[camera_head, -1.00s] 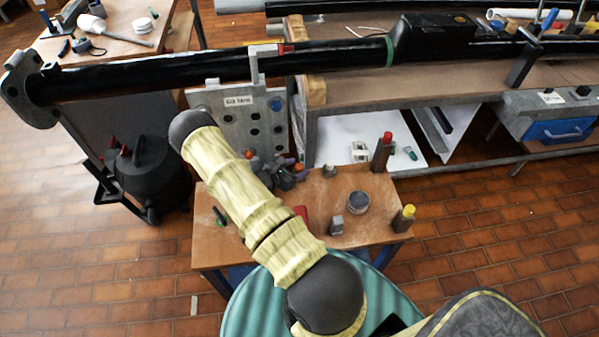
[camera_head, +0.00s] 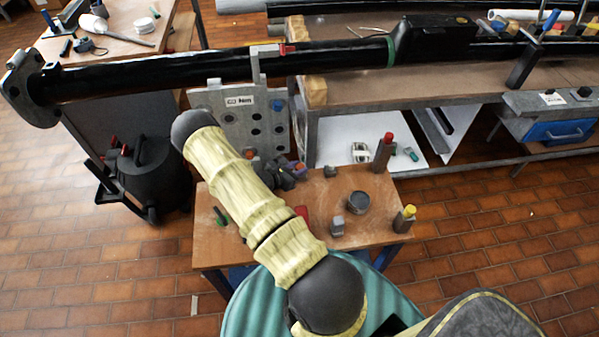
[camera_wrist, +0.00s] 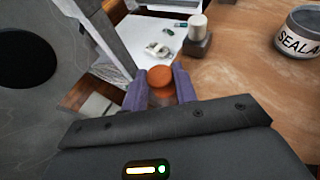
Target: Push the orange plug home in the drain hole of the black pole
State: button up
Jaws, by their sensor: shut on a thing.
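My gripper (camera_wrist: 159,84) has two purple fingers closed on the orange plug (camera_wrist: 160,75), whose round end shows between the fingertips. In the head view my gripper (camera_head: 294,170) is over the back of the small wooden table, partly hidden by my own arm. The black pole (camera_head: 180,71) runs across the top of the head view, above and behind my gripper. The plug is apart from the pole. I cannot make out the drain hole in either view.
A grey panel with holes (camera_head: 232,125) stands under the pole, behind my arm. A workbench (camera_head: 430,88) stands at the back right.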

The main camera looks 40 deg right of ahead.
notch_tip(320, 180, up, 7)
jog(key=p, duration=0.6)
jog(key=s+a, duration=0.1)
jog(key=a, duration=1.3)
jog(key=shift+a, duration=0.2)
jog(key=shift+s, duration=0.1)
